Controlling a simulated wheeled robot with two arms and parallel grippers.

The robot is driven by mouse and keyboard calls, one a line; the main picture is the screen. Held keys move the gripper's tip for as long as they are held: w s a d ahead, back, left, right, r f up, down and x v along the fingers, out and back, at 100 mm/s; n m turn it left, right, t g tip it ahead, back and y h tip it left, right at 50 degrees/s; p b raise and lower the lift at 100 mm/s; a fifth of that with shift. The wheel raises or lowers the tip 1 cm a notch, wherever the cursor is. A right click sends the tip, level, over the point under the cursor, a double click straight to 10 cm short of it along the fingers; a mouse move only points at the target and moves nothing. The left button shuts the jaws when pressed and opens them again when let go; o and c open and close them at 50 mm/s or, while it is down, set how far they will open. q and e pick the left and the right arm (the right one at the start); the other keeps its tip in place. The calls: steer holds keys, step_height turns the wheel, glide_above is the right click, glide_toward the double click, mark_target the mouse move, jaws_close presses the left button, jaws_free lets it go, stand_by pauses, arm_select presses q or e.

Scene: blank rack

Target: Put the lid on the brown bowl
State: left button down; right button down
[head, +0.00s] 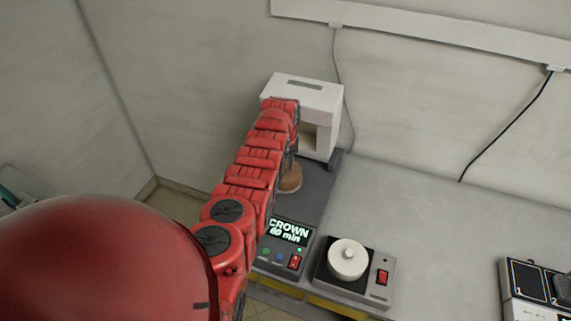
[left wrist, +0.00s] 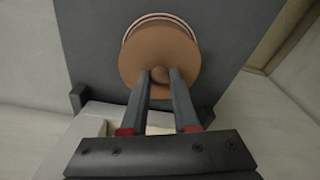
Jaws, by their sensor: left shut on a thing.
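My left gripper (left wrist: 160,76) is shut on the small knob of a round brown lid (left wrist: 158,50). Just behind the lid in the left wrist view, a pale rim with a reddish line (left wrist: 150,17) shows along its top edge, apparently the bowl's. The lid covers most of what is under it, and I cannot tell whether lid and rim touch. In the head view a brown rounded piece (head: 290,179) shows beside my red left arm, over the dark grey base. The arm hides the rest of it and the gripper. My right gripper is not in view.
A white boxy machine (head: 308,105) stands at the back of the dark base, with a lit "CROWN 60 min" panel (head: 288,232) at the front. To the right, a white lidded pot (head: 348,259) sits on a small heater.

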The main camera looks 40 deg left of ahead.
arm_select(q)
steer(key=c, duration=0.6)
jaws_free()
steer(key=shift+o, duration=0.4)
steer(key=o, duration=0.4)
steer(key=shift+r, duration=0.15)
